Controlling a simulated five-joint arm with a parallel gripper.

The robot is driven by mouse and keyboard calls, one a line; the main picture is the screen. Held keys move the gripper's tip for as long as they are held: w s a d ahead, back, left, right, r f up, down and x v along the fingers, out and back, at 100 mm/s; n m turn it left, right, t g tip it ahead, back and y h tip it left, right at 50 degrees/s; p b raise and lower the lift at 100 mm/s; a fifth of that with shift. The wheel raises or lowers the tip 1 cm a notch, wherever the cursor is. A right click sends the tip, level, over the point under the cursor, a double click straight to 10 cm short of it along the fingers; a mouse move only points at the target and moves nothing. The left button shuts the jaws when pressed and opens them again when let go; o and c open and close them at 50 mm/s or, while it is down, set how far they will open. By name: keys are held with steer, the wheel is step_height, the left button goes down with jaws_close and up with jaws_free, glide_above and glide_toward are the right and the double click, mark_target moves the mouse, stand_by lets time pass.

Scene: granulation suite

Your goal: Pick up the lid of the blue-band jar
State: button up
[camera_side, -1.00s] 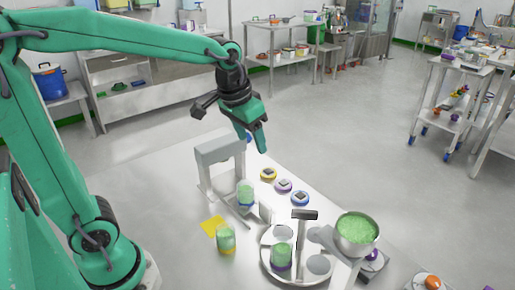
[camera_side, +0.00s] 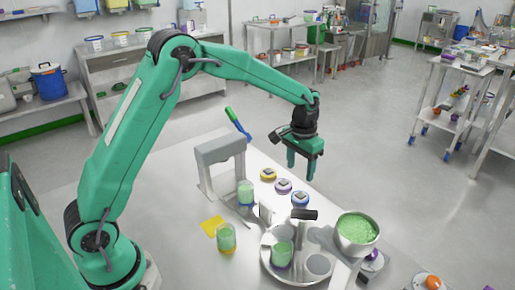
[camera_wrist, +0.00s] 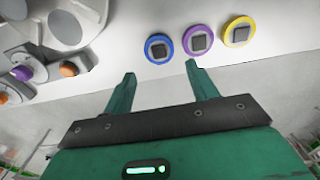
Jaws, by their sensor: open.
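The lid with a blue rim (camera_side: 300,199) lies flat on the table, nearest the round tray in a row of three lids; it also shows in the wrist view (camera_wrist: 159,48). My gripper (camera_side: 301,172) is open and empty above the table, just behind the lids in the side view. In the wrist view the blue lid lies beyond the gap between my fingertips (camera_wrist: 161,70), apart from them. A jar of green material (camera_side: 245,193), with a bluish band near its base, stands by the grey arch.
The purple lid (camera_side: 284,186) and yellow lid (camera_side: 268,174) lie close beside the blue one.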

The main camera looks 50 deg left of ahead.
mark_target(300, 195)
steer(key=shift+w+d+f, duration=0.1)
steer(key=shift+w+f, duration=0.15)
steer(key=shift+f, duration=0.25)
steer(key=shift+w+f, duration=0.25)
steer(key=shift+f, duration=0.25)
steer(key=shift+f, duration=1.3)
steer(key=shift+f, duration=0.1)
steer(key=shift+s+d+f, duration=0.1)
steer(key=shift+f, duration=2.4)
steer(key=shift+c, duration=0.2)
steer(key=c, duration=0.5)
